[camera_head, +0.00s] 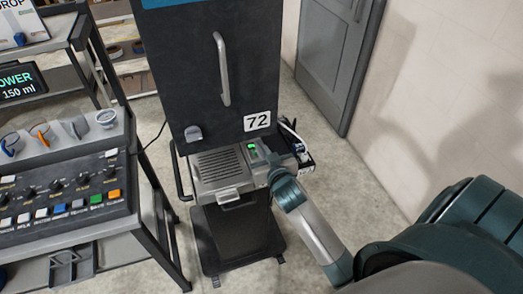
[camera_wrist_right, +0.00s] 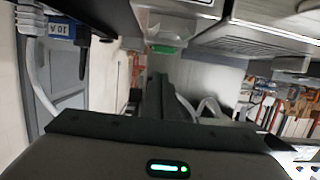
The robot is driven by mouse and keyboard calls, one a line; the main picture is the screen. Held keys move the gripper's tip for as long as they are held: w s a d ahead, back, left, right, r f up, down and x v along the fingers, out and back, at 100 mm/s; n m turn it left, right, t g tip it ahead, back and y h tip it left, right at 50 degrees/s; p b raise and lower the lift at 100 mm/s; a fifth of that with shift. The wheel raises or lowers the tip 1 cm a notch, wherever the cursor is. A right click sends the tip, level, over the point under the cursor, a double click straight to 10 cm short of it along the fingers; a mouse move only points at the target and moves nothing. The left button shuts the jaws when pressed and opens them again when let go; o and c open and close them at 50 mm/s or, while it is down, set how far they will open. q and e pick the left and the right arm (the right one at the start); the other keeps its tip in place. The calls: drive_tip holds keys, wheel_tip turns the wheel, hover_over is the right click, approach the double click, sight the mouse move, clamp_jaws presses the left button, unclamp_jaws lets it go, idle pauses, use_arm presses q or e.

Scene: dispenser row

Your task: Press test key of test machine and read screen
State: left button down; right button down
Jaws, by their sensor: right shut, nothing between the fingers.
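The test machine (camera_head: 222,172) is a grey box with a slotted top on a dark cart, under a tall dark cabinet. A small green-lit patch (camera_head: 252,146) shows on its right part; I cannot read any text there. My right gripper (camera_head: 274,163) is shut and empty at the machine's right side, close to the lit part; whether it touches is hidden by my wrist. In the right wrist view a green key-like piece (camera_wrist_right: 163,49) sits on the edge of a grey housing ahead of the gripper. My left gripper is not in view.
The dark cabinet (camera_head: 210,75) has a long handle and a "72" label. A rack with a knob-and-button panel (camera_head: 65,190) stands at left. Cables and a dark tray (camera_head: 300,150) lie right of the machine. A grey door (camera_head: 340,55) is behind; floor at right is clear.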

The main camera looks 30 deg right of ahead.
drive_tip(key=b+v, duration=0.4)
drive_tip(key=v, duration=0.6)
drive_tip(key=shift+w+r, duration=0.1)
idle(0.6)
